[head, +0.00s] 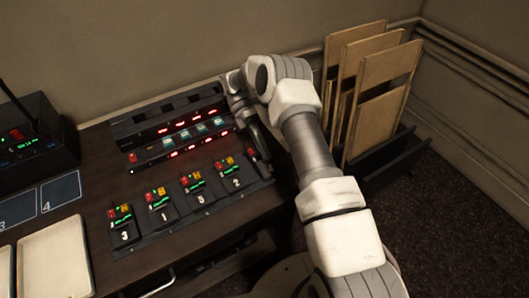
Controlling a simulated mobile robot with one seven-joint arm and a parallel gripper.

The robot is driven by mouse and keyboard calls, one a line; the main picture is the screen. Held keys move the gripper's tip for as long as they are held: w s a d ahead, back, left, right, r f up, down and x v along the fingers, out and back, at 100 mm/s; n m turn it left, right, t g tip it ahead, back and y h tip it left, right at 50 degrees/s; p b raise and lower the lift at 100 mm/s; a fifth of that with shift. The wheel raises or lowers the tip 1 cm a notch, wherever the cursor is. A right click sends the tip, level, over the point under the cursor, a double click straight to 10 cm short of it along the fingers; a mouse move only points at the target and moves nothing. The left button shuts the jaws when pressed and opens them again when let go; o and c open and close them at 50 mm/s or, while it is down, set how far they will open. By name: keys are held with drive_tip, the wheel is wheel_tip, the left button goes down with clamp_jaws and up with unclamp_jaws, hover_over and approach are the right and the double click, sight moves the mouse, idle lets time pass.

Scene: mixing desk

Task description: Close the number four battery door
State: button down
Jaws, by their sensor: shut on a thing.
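My gripper (246,116) is at the right end of the rack unit, at the back right of the desk. It points down and is small and partly hidden by my own wrist. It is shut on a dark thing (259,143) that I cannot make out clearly. Several black packs stand in a row on a dark strip in front of the rack, with red and yellow parts on top and green lit displays. Their white numbers read 3 (125,236), 1 (164,215), 3 (201,199) and 2 (237,182) from left to right. I cannot make out a number four battery door.
The rack unit (180,122) has red displays. Dark blue pads marked 3 (5,222) and 4 (60,189), pale trays (55,262) and a black box (30,140) are at the left. Wooden boards (372,85) stand in a dark holder right of my arm.

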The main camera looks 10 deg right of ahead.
drive_tip(key=c, duration=0.9)
unclamp_jaws()
wheel_tip(320, 180, up, 5)
drive_tip(key=shift+f, duration=0.2)
drive_tip(key=s+d+r, duration=0.5)
drive_tip(key=d+r, duration=0.1)
drive_tip(key=d, duration=0.4)
drive_tip(key=shift+s+d+r+p, duration=0.15)
drive_tip(key=shift+s+r+p, duration=0.1)
drive_tip(key=shift+p, duration=0.15)
